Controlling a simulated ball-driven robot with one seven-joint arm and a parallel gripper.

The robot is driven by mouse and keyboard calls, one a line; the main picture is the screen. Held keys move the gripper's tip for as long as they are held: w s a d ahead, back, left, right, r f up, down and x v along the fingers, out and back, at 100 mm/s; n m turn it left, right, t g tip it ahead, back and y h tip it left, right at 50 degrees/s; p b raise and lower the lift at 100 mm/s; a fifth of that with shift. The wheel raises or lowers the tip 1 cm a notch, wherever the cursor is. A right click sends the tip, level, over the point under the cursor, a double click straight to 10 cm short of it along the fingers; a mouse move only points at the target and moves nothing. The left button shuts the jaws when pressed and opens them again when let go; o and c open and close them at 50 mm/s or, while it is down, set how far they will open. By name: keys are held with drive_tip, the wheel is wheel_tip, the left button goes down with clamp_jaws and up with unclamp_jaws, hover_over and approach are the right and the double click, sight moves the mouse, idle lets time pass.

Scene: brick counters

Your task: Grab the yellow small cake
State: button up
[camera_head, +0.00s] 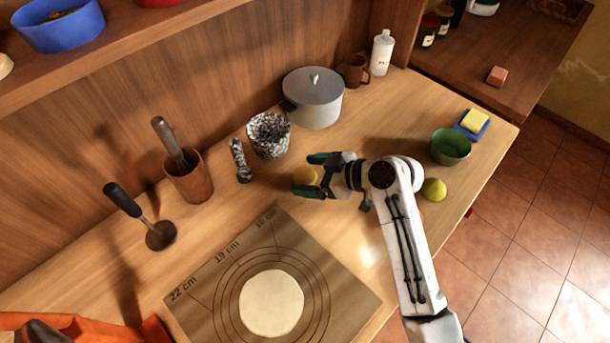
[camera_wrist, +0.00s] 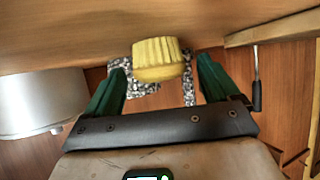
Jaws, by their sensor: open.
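The yellow small cake (camera_head: 305,176) sits on the wooden counter, just at the open fingers of my gripper (camera_head: 312,175). In the wrist view the cake (camera_wrist: 160,58) has ribbed sides and lies ahead between the two green fingertips of my gripper (camera_wrist: 162,72). A gap shows on each side of it, and the fingers do not appear to touch it. In the head view the fingers partly frame the cake, and one finger lies on each side of it.
A grey pot (camera_head: 313,97) stands behind. A lemon (camera_head: 434,189) and green bowl (camera_head: 450,147) are to the right. A baking mat with dough (camera_head: 271,303) lies in front.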

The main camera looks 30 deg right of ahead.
drive_tip(key=c, duration=1.1)
drive_tip(key=shift+c, duration=0.2)
